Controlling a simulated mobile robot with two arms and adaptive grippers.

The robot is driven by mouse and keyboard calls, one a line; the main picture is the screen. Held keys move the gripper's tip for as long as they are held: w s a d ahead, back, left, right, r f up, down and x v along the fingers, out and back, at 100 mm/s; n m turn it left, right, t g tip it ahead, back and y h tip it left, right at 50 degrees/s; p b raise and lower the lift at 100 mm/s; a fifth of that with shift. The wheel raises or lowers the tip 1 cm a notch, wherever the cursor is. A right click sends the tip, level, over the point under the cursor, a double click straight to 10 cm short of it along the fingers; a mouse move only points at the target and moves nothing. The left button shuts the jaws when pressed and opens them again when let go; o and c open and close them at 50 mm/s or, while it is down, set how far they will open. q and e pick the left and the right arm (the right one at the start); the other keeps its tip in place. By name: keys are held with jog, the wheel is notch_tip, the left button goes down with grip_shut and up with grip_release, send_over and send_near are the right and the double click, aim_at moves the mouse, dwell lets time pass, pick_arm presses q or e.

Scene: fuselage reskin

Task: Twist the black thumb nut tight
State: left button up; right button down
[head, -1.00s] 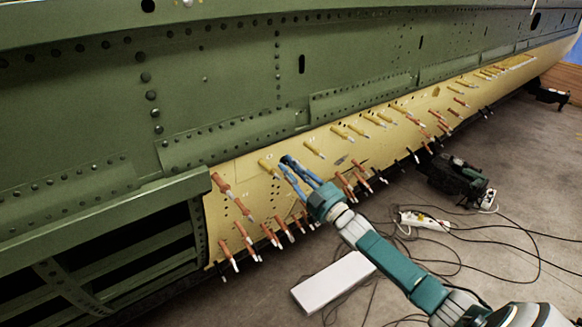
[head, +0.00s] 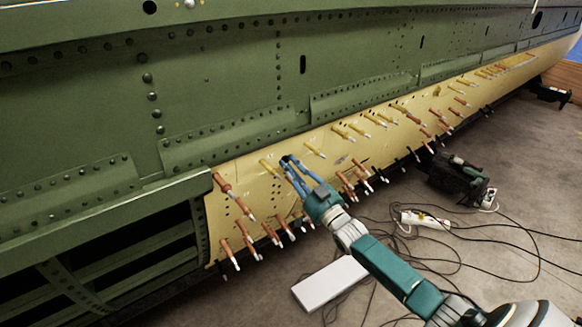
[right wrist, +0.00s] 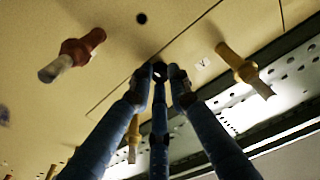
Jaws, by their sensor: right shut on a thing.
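The black thumb nut (right wrist: 159,70) shows as a small dark piece on the yellow skin panel (right wrist: 100,110), ringed by my right gripper's fingertips. In the head view the panel (head: 268,205) runs along the bottom of the green fuselage. My right gripper (head: 289,161), with blue fingers and a teal body, reaches the panel's upper part and is shut on the nut. The fingertips hide most of the nut, so how far it is seated cannot be told. My left gripper is not in view.
Orange-brown fasteners (head: 222,183) and yellow fasteners (head: 315,150) stick out of the panel around my fingers. A white box (head: 330,283) lies on the floor under the arm. A dark green tool (head: 462,180), a power strip (head: 424,219) and loose cables lie to the right.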

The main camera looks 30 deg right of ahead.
jog(key=shift+f, duration=0.15)
jog(key=c, duration=1.6)
grip_release()
jog(key=shift+c, duration=0.2)
jog(key=v, duration=1.2)
jog(key=shift+a, duration=0.1)
